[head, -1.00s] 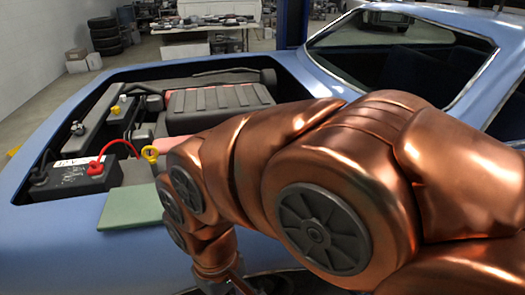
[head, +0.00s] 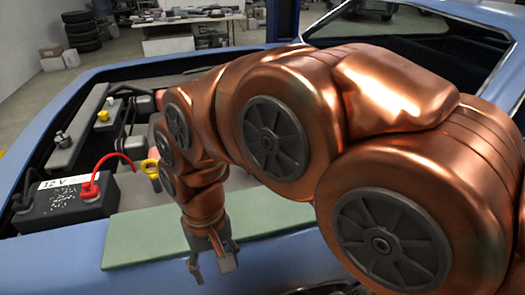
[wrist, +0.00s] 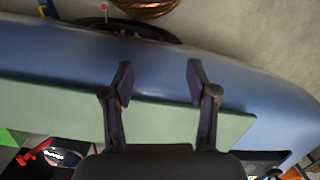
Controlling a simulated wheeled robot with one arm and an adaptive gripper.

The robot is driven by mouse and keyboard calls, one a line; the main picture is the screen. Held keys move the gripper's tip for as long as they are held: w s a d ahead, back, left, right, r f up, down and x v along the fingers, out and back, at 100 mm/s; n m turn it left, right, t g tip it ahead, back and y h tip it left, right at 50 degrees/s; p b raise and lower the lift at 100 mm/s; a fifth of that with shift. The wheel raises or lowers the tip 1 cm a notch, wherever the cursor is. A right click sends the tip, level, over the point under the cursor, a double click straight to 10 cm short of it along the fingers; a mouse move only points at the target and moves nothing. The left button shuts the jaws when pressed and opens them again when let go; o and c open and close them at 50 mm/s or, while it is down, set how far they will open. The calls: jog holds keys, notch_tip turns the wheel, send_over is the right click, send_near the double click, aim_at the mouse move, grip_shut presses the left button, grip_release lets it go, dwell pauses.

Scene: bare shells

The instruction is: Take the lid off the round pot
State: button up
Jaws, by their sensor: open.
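I cannot make out a round pot or a lid in either view; my arm hides part of the engine bay. My gripper (head: 211,266) hangs pointing down over the blue car's near edge, just in front of the green board (head: 135,243). In the wrist view its two dark fingers (wrist: 160,78) are spread apart with nothing between them. The green board (wrist: 60,112) and blue bodywork (wrist: 70,65) lie beyond the fingers.
A black battery (head: 65,208) with red and black terminals sits at the left of the open engine bay. A yellow ring handle (head: 150,168) stands right of it. The car's blue fender (head: 60,262) runs along the front. A table (head: 190,38) stands far behind.

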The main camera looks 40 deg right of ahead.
jog(key=w+d+r+m+t+y+b, duration=0.1)
jog(key=w+d+r+m+t, duration=0.1)
jog(key=w+d+m, duration=0.8)
jog(key=w+d+r+m+t+y, duration=0.1)
jog(key=w+d+m, duration=0.5)
jog(key=w, duration=0.8)
jog(key=d+f+m+t, duration=0.1)
jog(key=d+m, duration=0.3)
jog(key=d, duration=0.6)
jog(key=w+d+f+m+h, duration=0.1)
jog(key=d+f+m, duration=0.2)
jog(key=d, duration=0.8)
jog(key=w+d+f+m+t+b, duration=0.1)
jog(key=d+f+m, duration=0.1)
jog(key=d+m, duration=0.4)
jog(key=shift+d+f+m+t, duration=0.15)
jog(key=shift+d+f+m, duration=0.05)
jog(key=shift+d, duration=0.95)
jog(key=shift+d+f+m+t, duration=0.15)
jog(key=shift+d+m, duration=0.05)
jog(key=shift+d, duration=0.9)
jog(key=shift+a+p+x, duration=0.1)
jog(key=shift+p+x, duration=0.4)
jog(key=shift+x, duration=1.25)
jog(key=shift+a+p+x, duration=0.15)
jog(key=shift+p+x, duration=0.3)
jog(key=shift+x, duration=1.25)
jog(key=shift+c, duration=0.4)
jog(key=shift+r, duration=0.1)
grip_shut()
